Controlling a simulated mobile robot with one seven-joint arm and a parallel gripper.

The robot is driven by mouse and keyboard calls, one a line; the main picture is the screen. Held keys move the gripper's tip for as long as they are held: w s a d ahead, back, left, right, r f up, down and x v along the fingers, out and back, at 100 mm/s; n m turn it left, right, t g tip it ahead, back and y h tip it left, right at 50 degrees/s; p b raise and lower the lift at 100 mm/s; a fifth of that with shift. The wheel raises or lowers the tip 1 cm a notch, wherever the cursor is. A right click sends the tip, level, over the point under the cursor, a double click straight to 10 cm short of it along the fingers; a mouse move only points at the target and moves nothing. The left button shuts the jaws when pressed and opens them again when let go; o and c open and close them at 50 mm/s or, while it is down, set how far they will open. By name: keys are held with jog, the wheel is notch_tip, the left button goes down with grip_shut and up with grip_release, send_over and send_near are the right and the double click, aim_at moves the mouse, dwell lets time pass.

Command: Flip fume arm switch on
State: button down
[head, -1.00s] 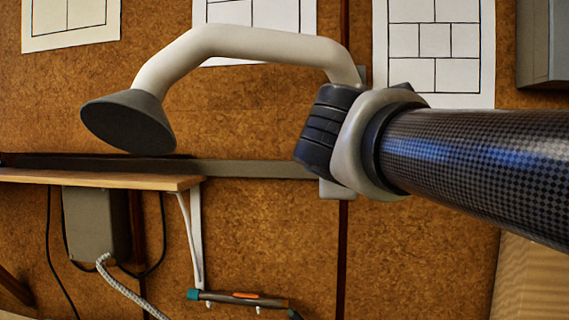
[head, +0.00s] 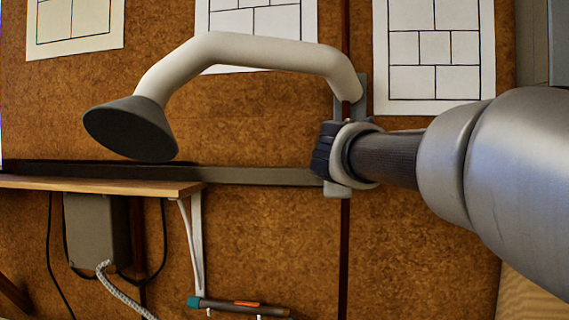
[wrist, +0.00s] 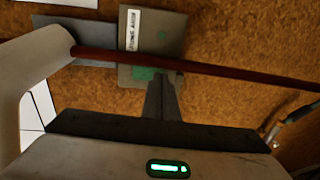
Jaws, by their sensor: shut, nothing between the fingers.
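The fume arm (head: 245,50) is a thick white bent tube with a dark grey hood (head: 130,128) in the head view; its tube (wrist: 30,75) is at the left of the wrist view. A grey switch box (wrist: 172,35) with a white "FUME ARM" label sits on the wall in the wrist view. A green patch (wrist: 143,73) shows low on its face. My gripper (wrist: 163,82) is shut and empty, its tips overlapping the box's lower edge beside the green patch. I cannot tell contact or the switch's position. In the head view my gripper's fingers are hidden.
A dark red rod (wrist: 220,70) crosses close by the box. A grey rail (head: 260,176) and a wooden shelf (head: 100,186) run to the left. Below the shelf are a grey box (head: 97,230) with a cable and a soldering-iron-like tool (head: 235,305).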

jog(key=shift+w+d, duration=0.15)
jog(key=shift+w, duration=0.55)
jog(key=shift+w+f, duration=0.2)
jog(key=shift+b, duration=0.3)
